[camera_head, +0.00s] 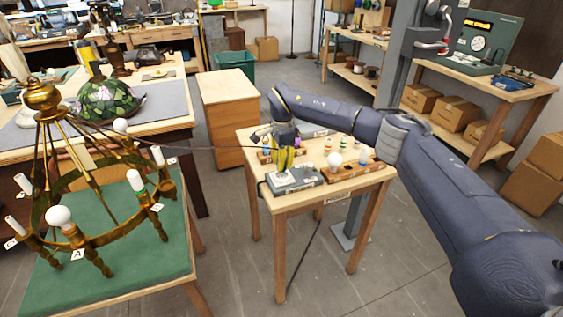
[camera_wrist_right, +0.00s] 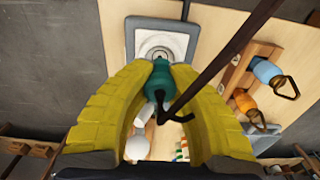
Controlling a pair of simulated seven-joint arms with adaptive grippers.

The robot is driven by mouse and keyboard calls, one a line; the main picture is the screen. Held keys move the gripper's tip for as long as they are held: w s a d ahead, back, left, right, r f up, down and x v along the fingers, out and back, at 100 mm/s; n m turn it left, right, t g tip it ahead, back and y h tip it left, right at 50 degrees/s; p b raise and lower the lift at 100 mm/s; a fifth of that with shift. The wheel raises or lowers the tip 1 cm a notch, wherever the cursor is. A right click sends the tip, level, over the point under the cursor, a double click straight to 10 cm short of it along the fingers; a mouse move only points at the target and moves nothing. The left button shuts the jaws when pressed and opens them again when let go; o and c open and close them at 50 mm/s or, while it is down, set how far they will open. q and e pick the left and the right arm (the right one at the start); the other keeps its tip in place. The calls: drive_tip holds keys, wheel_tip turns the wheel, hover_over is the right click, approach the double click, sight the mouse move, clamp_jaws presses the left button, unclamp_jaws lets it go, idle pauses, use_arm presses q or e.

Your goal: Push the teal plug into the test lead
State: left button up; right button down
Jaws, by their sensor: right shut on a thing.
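My right gripper (camera_head: 283,162) is over the small wooden table, its yellow fingers pointing down. In the right wrist view the fingers (camera_wrist_right: 160,98) are closed around the teal plug (camera_wrist_right: 157,82). A dark cord (camera_wrist_right: 222,62) crosses the view beside the plug. A grey box (camera_head: 293,179) stands below the gripper; in the wrist view it has a round pale socket (camera_wrist_right: 158,46) just beyond the plug's tip. I cannot tell whether they touch, or which part is the test lead. The teal plug is too small to make out in the head view. My left gripper is not in view.
A brass chandelier (camera_head: 62,215) stands on the green-topped table at left; a thin dark cord (camera_head: 208,149) runs from it towards my gripper. A wooden rack (camera_head: 350,172) stands right of the box. In the wrist view an orange plug (camera_wrist_right: 244,101) and a blue plug (camera_wrist_right: 264,70) are beside my fingers.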

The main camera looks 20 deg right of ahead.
drive_tip(key=shift+f, duration=1.7)
drive_tip(key=shift+f, duration=0.2)
